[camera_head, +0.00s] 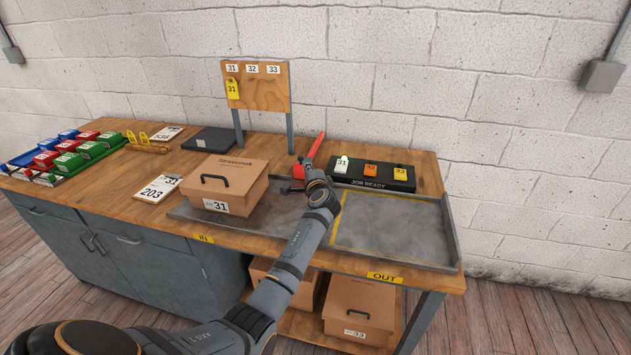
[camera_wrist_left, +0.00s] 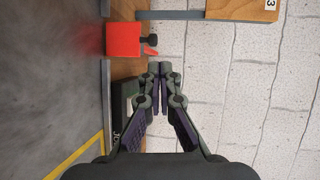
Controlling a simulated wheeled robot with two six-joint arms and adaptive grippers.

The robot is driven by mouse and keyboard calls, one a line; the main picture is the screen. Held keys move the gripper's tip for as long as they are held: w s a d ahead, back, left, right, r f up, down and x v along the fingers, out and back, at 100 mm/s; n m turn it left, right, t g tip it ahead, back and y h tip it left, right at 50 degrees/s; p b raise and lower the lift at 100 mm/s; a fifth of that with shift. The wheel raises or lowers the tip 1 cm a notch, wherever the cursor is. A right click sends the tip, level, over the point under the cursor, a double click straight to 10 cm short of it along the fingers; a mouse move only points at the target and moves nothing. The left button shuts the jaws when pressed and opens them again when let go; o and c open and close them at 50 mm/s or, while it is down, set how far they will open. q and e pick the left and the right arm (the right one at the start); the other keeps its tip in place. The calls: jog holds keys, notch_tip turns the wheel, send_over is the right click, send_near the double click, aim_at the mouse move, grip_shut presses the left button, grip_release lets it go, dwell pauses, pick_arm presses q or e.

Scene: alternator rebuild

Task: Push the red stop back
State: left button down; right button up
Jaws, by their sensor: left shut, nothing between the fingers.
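The red stop (camera_head: 298,171) is at the back edge of the grey metal track, behind the box numbered 31 and left of the JOB READY rack. A long red bar (camera_head: 316,147) slants up and back from it. In the left wrist view the red stop (camera_wrist_left: 123,39) is a red block with a dark knob, ahead and left of the fingers. My left gripper (camera_head: 306,163) is close to the stop in the head view, partly hidden by its own wrist. In the wrist view its fingers (camera_wrist_left: 160,68) are together and empty, apart from the block. My right gripper is not in view.
The box numbered 31 (camera_head: 226,186) stands on the track left of my wrist. The JOB READY rack (camera_head: 345,181) holds three coloured tags. A wooden tag board (camera_head: 262,98) rises behind. The yellow-outlined right section (camera_head: 385,232) of the track is clear.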

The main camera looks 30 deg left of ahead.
pick_arm(q)
jog(key=v, duration=0.5)
jog(key=shift+s+f, duration=0.25)
jog(key=shift+f, duration=0.1)
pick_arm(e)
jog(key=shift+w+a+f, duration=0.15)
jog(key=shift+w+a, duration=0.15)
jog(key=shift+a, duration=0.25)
pick_arm(q)
jog(key=shift+d, duration=0.1)
